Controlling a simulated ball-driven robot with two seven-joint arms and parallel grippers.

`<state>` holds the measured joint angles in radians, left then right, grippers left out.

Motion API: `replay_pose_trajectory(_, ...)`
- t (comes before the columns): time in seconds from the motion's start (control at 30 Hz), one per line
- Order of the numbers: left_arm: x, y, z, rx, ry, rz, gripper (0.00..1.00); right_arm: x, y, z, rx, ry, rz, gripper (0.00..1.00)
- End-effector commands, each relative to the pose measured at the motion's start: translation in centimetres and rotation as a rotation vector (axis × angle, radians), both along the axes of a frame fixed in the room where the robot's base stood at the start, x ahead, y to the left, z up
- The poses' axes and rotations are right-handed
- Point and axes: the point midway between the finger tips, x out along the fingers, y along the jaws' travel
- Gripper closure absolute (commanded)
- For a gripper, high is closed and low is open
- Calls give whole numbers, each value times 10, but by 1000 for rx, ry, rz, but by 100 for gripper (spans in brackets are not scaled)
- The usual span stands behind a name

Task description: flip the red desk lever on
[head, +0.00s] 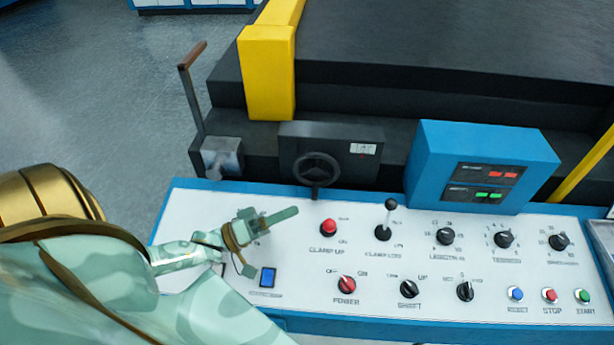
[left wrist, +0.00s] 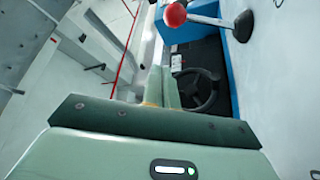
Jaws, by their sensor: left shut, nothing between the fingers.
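The red desk lever (head: 328,227) stands on the white control panel above the "CLAMP UP" label, its red ball nearly covering its stem in the head view. In the left wrist view its red ball (left wrist: 174,14) sits at the top, on a grey stem rising from a dark round base. My left gripper (head: 292,212) is shut and empty, just left of the lever and slightly above it in the head view. A small gap shows between fingertips and ball. My right gripper is out of view.
A black-knobbed lever (head: 390,207) stands to the right. A black handwheel (head: 316,170) is behind the panel's back edge. A red power knob (head: 346,285) and several dials lie nearby. A blue display box (head: 440,160) rises at the back right.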

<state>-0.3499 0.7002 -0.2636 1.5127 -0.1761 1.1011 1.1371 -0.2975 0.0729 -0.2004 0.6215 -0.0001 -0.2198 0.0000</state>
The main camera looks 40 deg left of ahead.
Motion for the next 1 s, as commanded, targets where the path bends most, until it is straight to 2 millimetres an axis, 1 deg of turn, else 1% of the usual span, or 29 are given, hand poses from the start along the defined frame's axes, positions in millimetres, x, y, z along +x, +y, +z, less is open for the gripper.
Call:
replay_pose_trajectory(0.03, -6, 5, -4, 1, 2, 0, 100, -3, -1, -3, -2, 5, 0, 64)
replay_pose_trajectory(0.1, -13, 10, -6, 1, 0, 1, 100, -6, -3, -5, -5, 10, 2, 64)
replay_pose_trajectory(0.3, -22, 17, -8, 1, -2, 1, 100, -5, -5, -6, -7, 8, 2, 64)
replay_pose_trajectory(1.0, -22, 16, -8, 0, -2, 1, 100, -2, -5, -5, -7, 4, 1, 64)
